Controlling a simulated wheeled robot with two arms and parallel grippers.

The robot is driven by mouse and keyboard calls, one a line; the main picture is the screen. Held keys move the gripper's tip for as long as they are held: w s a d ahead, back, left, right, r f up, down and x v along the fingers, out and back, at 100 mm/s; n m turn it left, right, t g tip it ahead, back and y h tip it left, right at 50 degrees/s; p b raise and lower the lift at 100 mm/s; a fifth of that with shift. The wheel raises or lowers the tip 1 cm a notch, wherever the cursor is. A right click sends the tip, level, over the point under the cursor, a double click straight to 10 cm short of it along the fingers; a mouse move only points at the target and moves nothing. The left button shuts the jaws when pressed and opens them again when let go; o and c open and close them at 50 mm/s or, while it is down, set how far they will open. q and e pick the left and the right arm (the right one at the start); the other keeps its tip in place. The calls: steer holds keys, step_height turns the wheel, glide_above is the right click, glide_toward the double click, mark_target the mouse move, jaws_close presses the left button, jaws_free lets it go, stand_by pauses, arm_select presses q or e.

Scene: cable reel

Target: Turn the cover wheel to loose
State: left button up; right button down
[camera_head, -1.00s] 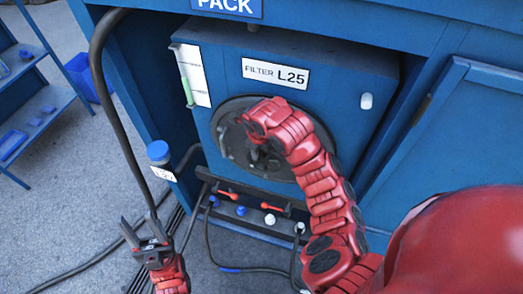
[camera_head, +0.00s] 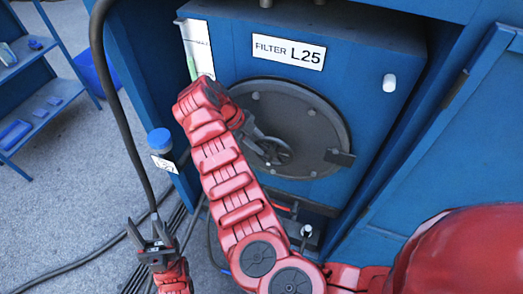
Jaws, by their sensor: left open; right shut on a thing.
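The round dark cover (camera_head: 310,115) sits on the front of the blue filter box, under the label FILTER L25 (camera_head: 289,52). The small dark cover wheel (camera_head: 283,151) with spokes is at the cover's lower middle. My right gripper (camera_head: 262,145) comes to the wheel from its left side and is shut on its rim. The red wrist hides the cover's left edge, and the exact finger contact is small and hard to see. My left gripper (camera_head: 152,235) is open and empty, low at the left, away from the box.
Dark cables (camera_head: 80,262) lie on the grey floor. A blue shelf (camera_head: 38,90) is at the far left. A dark latch (camera_head: 340,158) sits at the cover's right edge.

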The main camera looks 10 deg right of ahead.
steer(key=shift+w+a+f+g+h+b, duration=0.15)
steer(key=shift+f+g+h+b, duration=0.45)
steer(key=shift+b, duration=1.65)
steer(key=shift+h+b, duration=0.4)
steer(key=shift+b, duration=0.55)
steer(key=c, duration=0.9)
jaws_free()
